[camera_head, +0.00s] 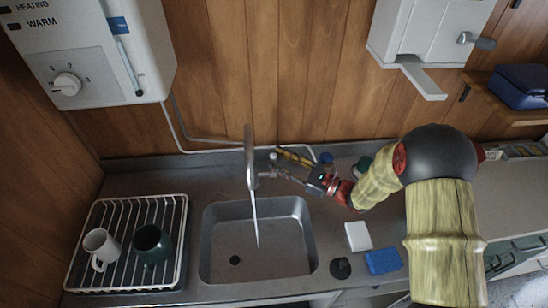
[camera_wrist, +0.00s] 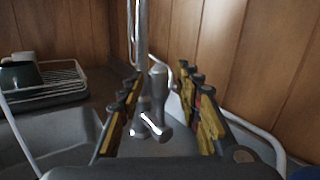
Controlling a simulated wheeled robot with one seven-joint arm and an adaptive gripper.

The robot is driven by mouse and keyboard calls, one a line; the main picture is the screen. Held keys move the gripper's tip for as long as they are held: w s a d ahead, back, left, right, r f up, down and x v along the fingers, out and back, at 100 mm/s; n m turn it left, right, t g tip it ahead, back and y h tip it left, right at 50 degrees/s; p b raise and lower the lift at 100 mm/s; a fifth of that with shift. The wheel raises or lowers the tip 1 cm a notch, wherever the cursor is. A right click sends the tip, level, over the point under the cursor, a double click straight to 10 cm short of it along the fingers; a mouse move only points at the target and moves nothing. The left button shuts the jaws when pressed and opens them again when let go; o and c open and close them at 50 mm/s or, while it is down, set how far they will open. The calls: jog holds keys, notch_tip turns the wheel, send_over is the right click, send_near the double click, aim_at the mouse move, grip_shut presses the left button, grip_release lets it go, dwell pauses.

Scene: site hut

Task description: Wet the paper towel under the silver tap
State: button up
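The silver tap (camera_head: 249,160) stands at the sink's back edge, and a thin pale stream, seemingly running water, drops from its spout into the sink (camera_head: 208,232). My gripper (camera_head: 276,163) is beside the tap, to its right. In the wrist view the tap's handle (camera_wrist: 158,92) stands between my open gripper's (camera_wrist: 160,118) two fingers, which show gaps on both sides. A flat white rectangle (camera_head: 358,236) on the counter right of the sink may be the folded paper towel; I cannot tell for certain. Nothing is held.
A wire rack (camera_head: 128,287) with a white mug (camera_head: 100,246) and a dark green mug (camera_head: 152,244) stands left of the sink. A blue block (camera_head: 383,261) and a black round thing (camera_head: 340,268) lie right of it. A white heater (camera_head: 95,60) hangs above.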

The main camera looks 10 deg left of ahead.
jog(key=v, duration=0.9)
jog(key=shift+d, duration=0.3)
jog(key=shift+s, duration=0.15)
